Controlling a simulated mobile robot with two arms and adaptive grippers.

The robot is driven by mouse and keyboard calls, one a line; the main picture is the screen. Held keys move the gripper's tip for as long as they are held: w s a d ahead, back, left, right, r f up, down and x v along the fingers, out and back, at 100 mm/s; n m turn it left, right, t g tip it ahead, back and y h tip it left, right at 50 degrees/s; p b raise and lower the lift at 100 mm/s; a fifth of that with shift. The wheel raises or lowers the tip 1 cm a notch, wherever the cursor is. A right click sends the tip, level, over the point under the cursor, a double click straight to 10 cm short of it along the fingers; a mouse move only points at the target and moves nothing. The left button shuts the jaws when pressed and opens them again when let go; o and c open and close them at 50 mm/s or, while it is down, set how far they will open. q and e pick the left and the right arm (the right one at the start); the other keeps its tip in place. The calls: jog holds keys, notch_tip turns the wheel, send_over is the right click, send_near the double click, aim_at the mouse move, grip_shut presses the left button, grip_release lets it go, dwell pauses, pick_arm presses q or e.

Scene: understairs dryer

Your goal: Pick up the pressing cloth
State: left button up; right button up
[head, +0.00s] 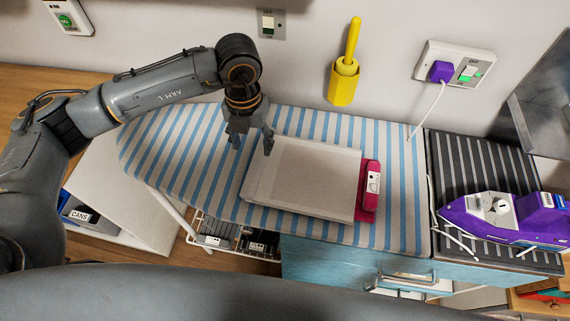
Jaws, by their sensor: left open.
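A pale, flat, folded cloth (305,178), which looks like the pressing cloth, lies on the blue-and-white striped ironing board (185,150). Its right edge is beside a magenta item with a white label (371,186); I cannot tell whether they touch. My left gripper (252,150) points down over the board near the cloth's upper left corner. Its fingers are spread and nothing is between them. I cannot tell its exact height above the cloth. My right gripper is not in view.
A purple iron (503,218) rests on a dark striped pad (455,165) at the right. Its cord runs to a purple plug (441,71) on the wall. A yellow holder (343,85) hangs on the wall behind the board. The board's left end is clear.

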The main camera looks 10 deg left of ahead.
aim_at(258, 157)
pick_arm(q)
jog(key=f, duration=0.1)
jog(key=f+p, duration=0.1)
jog(key=f, duration=0.1)
jog(key=d+f+p, duration=0.1)
jog(key=f, duration=0.1)
jog(key=shift+w+f, duration=0.2)
jog(key=shift+f, duration=0.45)
jog(key=shift+c, duration=0.4)
grip_shut()
